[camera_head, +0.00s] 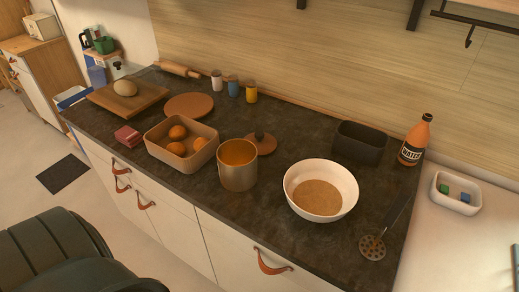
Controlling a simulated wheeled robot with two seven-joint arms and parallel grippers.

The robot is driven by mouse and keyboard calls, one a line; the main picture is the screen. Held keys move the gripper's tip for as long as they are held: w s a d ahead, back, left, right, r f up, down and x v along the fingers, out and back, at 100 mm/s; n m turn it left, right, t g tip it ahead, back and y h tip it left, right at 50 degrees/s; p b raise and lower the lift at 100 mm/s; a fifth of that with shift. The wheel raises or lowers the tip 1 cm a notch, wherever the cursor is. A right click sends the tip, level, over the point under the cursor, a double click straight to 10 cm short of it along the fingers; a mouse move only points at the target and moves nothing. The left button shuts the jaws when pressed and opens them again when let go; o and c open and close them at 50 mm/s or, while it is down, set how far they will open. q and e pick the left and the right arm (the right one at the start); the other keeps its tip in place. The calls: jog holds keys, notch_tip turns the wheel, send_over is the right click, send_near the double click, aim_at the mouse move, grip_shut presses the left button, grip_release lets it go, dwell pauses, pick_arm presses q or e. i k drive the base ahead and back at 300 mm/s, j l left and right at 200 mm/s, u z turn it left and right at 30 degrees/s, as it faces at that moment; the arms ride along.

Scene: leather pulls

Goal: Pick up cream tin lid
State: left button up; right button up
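A round brown lid with a small dark knob (262,143) lies flat on the dark worktop, just behind and to the right of an open gold-coloured tin (238,172). The tin hides part of the lid's left edge. The lid looks reddish brown rather than cream, and I cannot tell for sure that it is the cream tin lid. Neither of my grippers is in view.
The worktop (220,218) also holds an orange-filled tray (158,153), a white bowl (335,213), a black container (359,146), a bottle (414,142), a skimmer (373,246), a terracotta disc (189,105) and several jars. The front edge before the tin is clear.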

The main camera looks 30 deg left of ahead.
aim_at(265, 144)
jog(key=k+j+z, duration=0.1)
jog(key=j, duration=0.3)
jog(key=k+j+z, duration=0.1)
jog(key=j, duration=0.3)
jog(key=k+j+z, duration=0.1)
jog(key=j, duration=0.3)
jog(key=k+j+z, duration=0.1)
jog(key=j, duration=0.3)
jog(key=k+j, duration=0.25)
jog(key=j+z, duration=0.05)
jog(key=j, duration=0.05)
